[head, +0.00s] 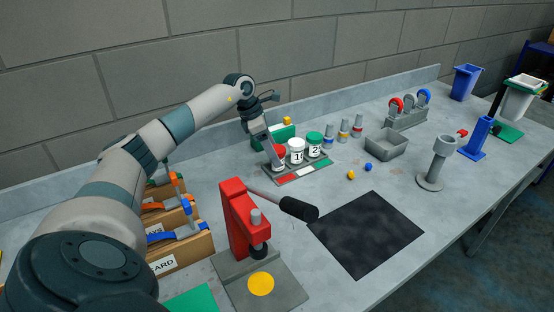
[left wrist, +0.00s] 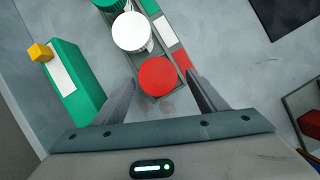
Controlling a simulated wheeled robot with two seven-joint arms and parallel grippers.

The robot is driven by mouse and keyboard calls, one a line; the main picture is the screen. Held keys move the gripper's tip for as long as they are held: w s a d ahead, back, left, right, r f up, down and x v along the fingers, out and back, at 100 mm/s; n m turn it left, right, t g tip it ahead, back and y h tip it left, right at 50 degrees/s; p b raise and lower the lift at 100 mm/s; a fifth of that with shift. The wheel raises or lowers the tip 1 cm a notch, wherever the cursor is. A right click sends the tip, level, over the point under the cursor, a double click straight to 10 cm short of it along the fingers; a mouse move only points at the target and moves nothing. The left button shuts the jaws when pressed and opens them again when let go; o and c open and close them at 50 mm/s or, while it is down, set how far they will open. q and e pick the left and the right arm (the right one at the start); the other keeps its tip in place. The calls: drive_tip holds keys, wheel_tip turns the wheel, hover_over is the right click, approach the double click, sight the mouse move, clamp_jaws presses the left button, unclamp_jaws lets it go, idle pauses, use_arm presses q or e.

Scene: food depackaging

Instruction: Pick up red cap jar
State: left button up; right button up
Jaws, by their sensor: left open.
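The red cap jar (left wrist: 157,77) stands in the end place of a grey tray, beside a white cap jar (left wrist: 131,32) and a green cap jar (left wrist: 110,4). In the head view the red cap jar (head: 278,151) is partly hidden by my left gripper (head: 274,153). In the left wrist view my left gripper (left wrist: 163,92) is open, with one finger on each side of the red cap. I cannot tell whether the fingers touch it. My right gripper is in neither view.
A green box (left wrist: 75,82) with a yellow block (left wrist: 40,52) stands close beside the jars. A red press (head: 238,217), a black hammer (head: 299,208) and a black mat (head: 366,234) lie nearer the front. A grey bin (head: 387,146) stands to the right.

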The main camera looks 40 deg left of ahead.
use_arm(q)
drive_tip(key=p+x, duration=0.1)
drive_tip(key=x, duration=0.1)
drive_tip(key=shift+w+d+f+p, duration=0.1)
drive_tip(key=shift+w+f+p, duration=0.15)
drive_tip(key=shift+f+p, duration=0.05)
drive_tip(key=shift+f, duration=0.4)
drive_tip(key=c, duration=1.2)
